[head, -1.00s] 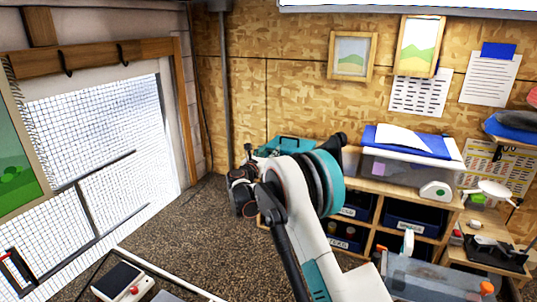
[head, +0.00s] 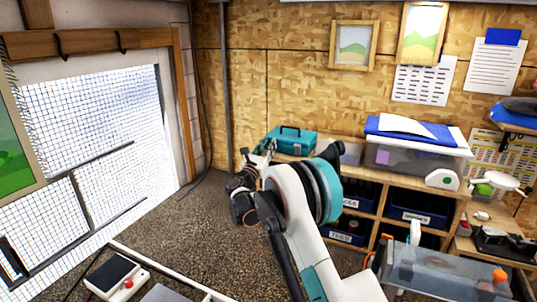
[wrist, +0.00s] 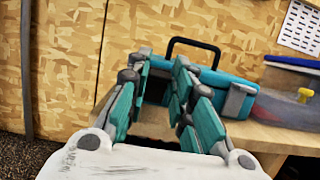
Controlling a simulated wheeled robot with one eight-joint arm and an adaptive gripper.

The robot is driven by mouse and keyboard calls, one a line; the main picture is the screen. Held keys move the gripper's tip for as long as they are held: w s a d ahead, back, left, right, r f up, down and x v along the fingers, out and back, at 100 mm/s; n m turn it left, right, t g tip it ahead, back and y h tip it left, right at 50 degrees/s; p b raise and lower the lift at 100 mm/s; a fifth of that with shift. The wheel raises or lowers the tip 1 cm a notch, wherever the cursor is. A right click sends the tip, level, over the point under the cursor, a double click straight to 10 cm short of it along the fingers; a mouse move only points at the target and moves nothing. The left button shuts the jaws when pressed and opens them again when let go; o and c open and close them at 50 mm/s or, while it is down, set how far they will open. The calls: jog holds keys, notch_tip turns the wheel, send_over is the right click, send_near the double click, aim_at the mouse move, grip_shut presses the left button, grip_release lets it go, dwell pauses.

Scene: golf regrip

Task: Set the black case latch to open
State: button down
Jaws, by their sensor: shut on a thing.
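A teal case (head: 292,140) with a black handle stands at the left end of the wooden shelf unit. In the wrist view the case (wrist: 214,75) shows beyond my fingers, with a grey latch-like piece (wrist: 238,101) on its front right. My gripper (wrist: 163,60) is at the case's front left, its two teal fingers on either side of a dark piece (wrist: 155,90), which it is shut on. The fingers hide much of this piece, so I cannot tell its exact shape or the latch's setting. In the head view my gripper (head: 258,155) is just left of the case.
A grey translucent box (head: 440,272) is at the lower right. The floor (head: 195,215) to the left is open.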

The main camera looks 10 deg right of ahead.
jog(key=t+b, duration=0.1)
jog(key=b, duration=0.1)
jog(key=f+t+h+b, duration=0.1)
jog(key=b, duration=0.1)
jog(key=shift+s+a+f+h, duration=0.1)
jog(key=shift+s+a+h, duration=0.1)
jog(key=shift+s+h, duration=0.1)
jog(key=c, duration=1.4)
grip_release()
jog(key=v, duration=1.2)
jog(key=shift+w, duration=0.1)
jog(key=shift+c, duration=0.6)
